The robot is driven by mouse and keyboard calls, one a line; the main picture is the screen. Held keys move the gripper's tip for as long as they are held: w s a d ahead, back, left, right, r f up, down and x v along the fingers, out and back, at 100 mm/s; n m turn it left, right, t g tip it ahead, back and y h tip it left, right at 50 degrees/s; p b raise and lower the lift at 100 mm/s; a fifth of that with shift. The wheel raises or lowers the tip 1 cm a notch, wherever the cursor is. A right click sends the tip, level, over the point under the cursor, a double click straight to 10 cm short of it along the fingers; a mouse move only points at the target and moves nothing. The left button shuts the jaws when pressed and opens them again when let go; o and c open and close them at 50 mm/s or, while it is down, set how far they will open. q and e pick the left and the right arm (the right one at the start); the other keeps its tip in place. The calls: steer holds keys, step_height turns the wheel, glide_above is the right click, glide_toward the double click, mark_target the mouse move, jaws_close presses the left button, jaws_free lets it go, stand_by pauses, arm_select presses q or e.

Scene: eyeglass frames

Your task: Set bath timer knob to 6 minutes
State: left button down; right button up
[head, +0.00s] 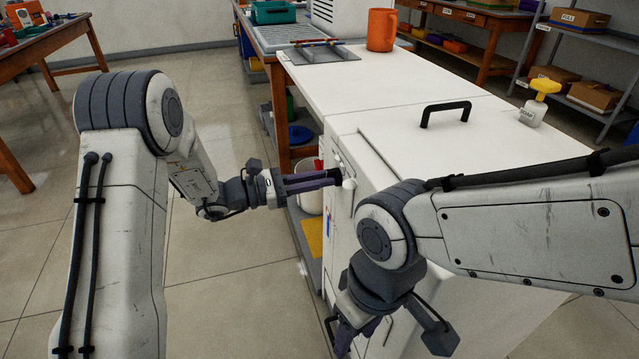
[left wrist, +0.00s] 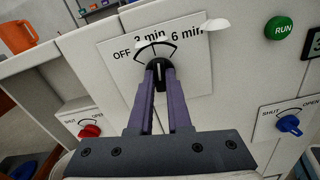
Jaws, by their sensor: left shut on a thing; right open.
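The bath timer knob (left wrist: 158,72) is black and sits on a white dial plate (left wrist: 190,80) marked OFF, 3 min and 6 min, with an arc above the knob. My left gripper (left wrist: 160,82) has its purple fingers shut on the knob, one on each side. A pale line on the knob shows between the fingertips; its exact reading is hard to tell. In the head view the left gripper (head: 332,178) reaches the front of the white cabinet (head: 375,158). My right gripper (head: 352,338) is open, low in front of the cabinet, partly hidden by its own arm.
A white lever (left wrist: 215,25) is beside the 6 min mark. A green RUN button (left wrist: 279,28), red valve knob (left wrist: 90,131) and blue valve knob (left wrist: 290,124) surround the dial. A black handle (head: 445,112), yellow-topped bottle (head: 534,108) and orange mug (head: 381,30) are on top.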

arm_select(q)
steer(key=shift+s+f+m+b, duration=0.1)
steer(key=shift+f+m+b, duration=0.05)
steer(key=shift+m+b, duration=1.55)
steer(key=shift+s+f+m+b, duration=0.1)
steer(key=shift+m+b, duration=1.2)
steer(key=shift+m, duration=0.8)
steer(key=c, duration=0.9)
jaws_free()
steer(key=shift+a, duration=0.1)
steer(key=shift+o, duration=0.2)
steer(key=shift+w+r, duration=0.1)
